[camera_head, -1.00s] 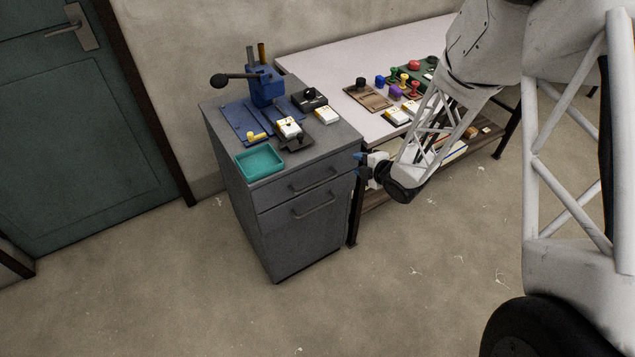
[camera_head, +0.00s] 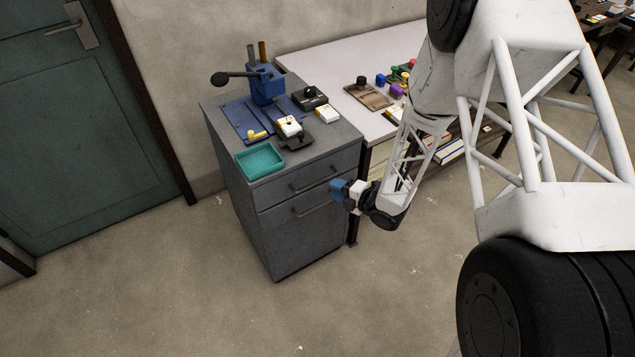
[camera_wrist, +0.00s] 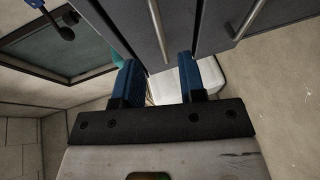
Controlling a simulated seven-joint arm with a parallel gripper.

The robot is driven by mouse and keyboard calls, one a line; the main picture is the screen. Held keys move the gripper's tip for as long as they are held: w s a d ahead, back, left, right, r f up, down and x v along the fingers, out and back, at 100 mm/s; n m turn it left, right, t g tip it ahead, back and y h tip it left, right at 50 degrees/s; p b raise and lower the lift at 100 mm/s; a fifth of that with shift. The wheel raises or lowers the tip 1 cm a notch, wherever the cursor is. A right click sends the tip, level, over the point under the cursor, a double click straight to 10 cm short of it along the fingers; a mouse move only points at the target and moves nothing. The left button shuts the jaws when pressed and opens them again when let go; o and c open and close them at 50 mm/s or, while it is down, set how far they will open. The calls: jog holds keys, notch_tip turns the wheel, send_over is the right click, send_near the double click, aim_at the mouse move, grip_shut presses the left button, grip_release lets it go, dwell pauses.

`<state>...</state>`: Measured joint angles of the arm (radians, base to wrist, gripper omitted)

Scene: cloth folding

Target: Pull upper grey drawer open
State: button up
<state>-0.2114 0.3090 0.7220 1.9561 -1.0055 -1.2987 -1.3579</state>
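The grey cabinet has an upper drawer (camera_head: 330,175) with a bar handle (camera_head: 313,180), and a larger lower drawer (camera_head: 290,225) with its own bar handle (camera_head: 311,208). Both drawers look shut. My gripper (camera_head: 337,189) has blue fingers and is in front of the right side of the cabinet front, near the right ends of the handles. In the wrist view my gripper (camera_wrist: 160,75) is open, with a wide gap between its fingers. A drawer handle (camera_wrist: 158,30) shows beyond the gap, and a second handle (camera_wrist: 250,18) is at the right. Neither is held.
A teal tray (camera_head: 260,160), a blue press (camera_head: 266,88) and small parts stand on the cabinet top. A white-topped table (camera_head: 330,55) stands directly behind and to the right. The floor in front of the cabinet is clear.

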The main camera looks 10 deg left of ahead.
aim_at(318, 182)
jog(key=shift+a, duration=0.1)
jog(key=shift+x, duration=3.8)
grip_shut()
